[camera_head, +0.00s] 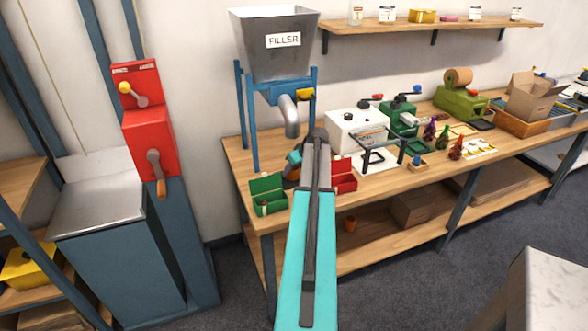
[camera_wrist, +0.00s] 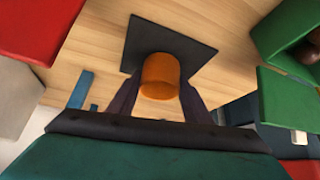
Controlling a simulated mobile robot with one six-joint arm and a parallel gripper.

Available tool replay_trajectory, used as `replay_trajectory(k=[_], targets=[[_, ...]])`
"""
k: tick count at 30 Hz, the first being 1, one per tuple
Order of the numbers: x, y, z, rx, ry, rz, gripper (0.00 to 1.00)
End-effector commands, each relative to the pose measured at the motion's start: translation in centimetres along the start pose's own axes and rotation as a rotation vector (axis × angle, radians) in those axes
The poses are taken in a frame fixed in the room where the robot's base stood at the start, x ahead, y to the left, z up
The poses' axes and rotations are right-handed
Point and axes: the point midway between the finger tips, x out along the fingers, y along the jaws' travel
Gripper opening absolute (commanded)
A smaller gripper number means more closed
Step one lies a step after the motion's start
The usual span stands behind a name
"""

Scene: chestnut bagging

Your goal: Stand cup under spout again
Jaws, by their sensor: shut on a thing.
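The orange cup (camera_wrist: 160,72) is between the fingers of my gripper (camera_wrist: 158,100) in the wrist view, and the fingers are shut on it. A dark square plate (camera_wrist: 200,55) lies on the wooden top behind the cup in that view; I cannot tell whether the cup touches it. In the head view my gripper (camera_head: 294,166) is low over the bench, below the grey spout (camera_head: 289,118) of the filler (camera_head: 275,50). My arm hides most of the cup there.
A green open box (camera_head: 268,193) stands left of my gripper and a red box (camera_head: 343,176) stands right of it. A white machine (camera_head: 350,128) is behind to the right. A small orange object (camera_head: 350,224) is on the lower shelf (camera_head: 375,245).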

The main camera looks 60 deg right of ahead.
Motion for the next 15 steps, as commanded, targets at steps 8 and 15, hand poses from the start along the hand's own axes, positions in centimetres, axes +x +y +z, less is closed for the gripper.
replay_trajectory(k=[8, 15], targets=[[0.23, -0.04, 0.13, 0.0, 0.0, 0.0, 0.64], [0.23, -0.05, 0.11, -0.001, 0.0, -0.001, 0.64]])
